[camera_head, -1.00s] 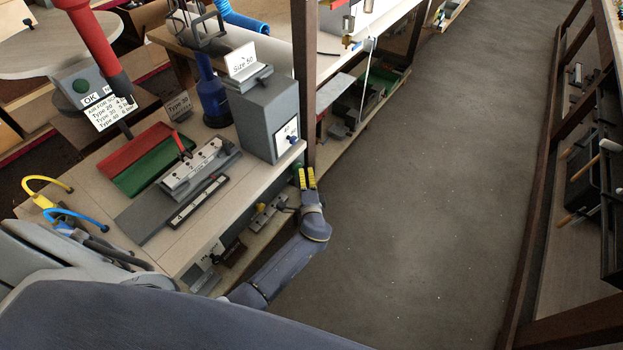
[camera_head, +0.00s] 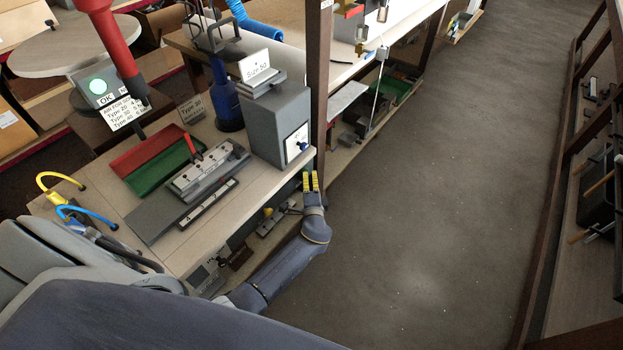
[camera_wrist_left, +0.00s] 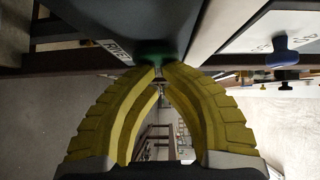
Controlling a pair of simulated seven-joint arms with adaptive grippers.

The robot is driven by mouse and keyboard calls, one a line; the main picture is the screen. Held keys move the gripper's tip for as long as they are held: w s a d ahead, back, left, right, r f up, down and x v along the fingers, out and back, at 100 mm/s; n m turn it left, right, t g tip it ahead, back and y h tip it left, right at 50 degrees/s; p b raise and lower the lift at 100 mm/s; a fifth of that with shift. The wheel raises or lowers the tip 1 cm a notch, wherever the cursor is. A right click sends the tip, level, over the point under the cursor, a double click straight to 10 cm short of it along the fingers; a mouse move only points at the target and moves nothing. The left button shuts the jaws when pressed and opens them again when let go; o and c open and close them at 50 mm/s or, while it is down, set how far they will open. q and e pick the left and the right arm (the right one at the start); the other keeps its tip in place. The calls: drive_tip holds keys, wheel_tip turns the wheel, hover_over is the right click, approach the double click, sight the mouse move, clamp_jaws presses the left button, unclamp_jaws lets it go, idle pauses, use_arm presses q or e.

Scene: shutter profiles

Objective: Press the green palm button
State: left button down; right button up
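A green palm button (camera_wrist_left: 155,53), partly hidden behind the fingertips, shows in the left wrist view under a dark grey housing with a small white label. My left gripper (camera_head: 311,182) has yellow fingers and is low at the bench's front edge, below the grey box. In the left wrist view its fingertips (camera_wrist_left: 160,70) come together right at the green button; I cannot tell whether they touch it. It holds nothing. In the head view the button is not clearly visible. My right gripper is not in view.
The bench (camera_head: 100,203) carries a red tray (camera_head: 145,150), a green tray (camera_head: 165,168) and a grey fixture (camera_head: 208,170). A grey box (camera_head: 275,125) and a brown post (camera_head: 320,85) stand close to my left gripper. The floor (camera_head: 430,200) to the right is clear.

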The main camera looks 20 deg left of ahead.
use_arm(q)
drive_tip(key=shift+a, duration=0.25)
drive_tip(key=s+d, duration=0.9)
drive_tip(key=s, duration=0.1)
drive_tip(key=shift+r, duration=0.35)
idle(0.6)
